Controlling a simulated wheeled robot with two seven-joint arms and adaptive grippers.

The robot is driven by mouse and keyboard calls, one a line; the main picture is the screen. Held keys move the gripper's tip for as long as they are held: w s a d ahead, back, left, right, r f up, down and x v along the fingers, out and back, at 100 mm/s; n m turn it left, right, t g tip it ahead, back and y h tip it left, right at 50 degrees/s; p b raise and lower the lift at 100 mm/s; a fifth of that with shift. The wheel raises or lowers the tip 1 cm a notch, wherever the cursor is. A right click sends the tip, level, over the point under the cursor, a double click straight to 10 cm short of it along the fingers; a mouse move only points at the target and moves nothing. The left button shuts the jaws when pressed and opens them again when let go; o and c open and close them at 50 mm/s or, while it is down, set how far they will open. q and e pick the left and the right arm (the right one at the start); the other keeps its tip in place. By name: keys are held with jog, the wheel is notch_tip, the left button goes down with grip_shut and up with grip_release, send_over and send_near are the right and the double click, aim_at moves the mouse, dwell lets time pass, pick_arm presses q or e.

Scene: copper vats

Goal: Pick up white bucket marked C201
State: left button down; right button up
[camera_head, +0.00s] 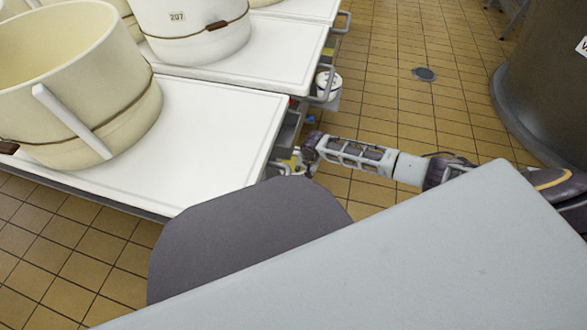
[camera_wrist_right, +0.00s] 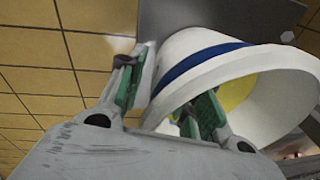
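A small white bucket (camera_wrist_right: 190,60) with a blue band shows in the right wrist view, its open mouth toward the lower right and a yellow patch inside. No C201 mark is readable on it. My right gripper (camera_wrist_right: 168,100) has its fingers apart across the bucket's rim, one finger outside the wall and one inside the mouth. I cannot tell whether both pads touch the wall. In the head view my right gripper (camera_head: 287,163) is low at the white table's right end, partly hidden. My left gripper is out of view.
A large cream vat (camera_head: 80,85) stands on the near white table (camera_head: 205,150). Another vat marked 207 (camera_head: 195,30) stands on the table behind. Another small white bucket (camera_head: 328,88) is by that table's end.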

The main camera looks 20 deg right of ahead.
grip_shut()
jog(key=shift+w, duration=0.1)
dwell(0.4)
jog(key=shift+r+p, duration=0.25)
jog(key=shift+p, duration=0.05)
